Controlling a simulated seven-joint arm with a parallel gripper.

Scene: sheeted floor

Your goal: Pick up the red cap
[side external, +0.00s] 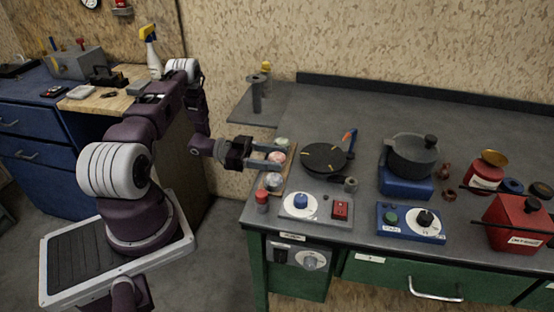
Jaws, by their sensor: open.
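A small red-topped item (262,196) stands at the front left corner of the grey counter; it looks like a red cap on a small container, but it is too small to be sure. My gripper (279,159) is open, its fingers pointing right over the counter's left end. It is behind and slightly right of the red-topped item, apart from it. A small item with some red (277,157) shows at the fingers; I cannot tell whether they touch it.
A black pan (324,158) is to the right, with a control box (315,207) in front. A grey pot (412,156) stands further right. A dark upright post (256,94) stands behind.

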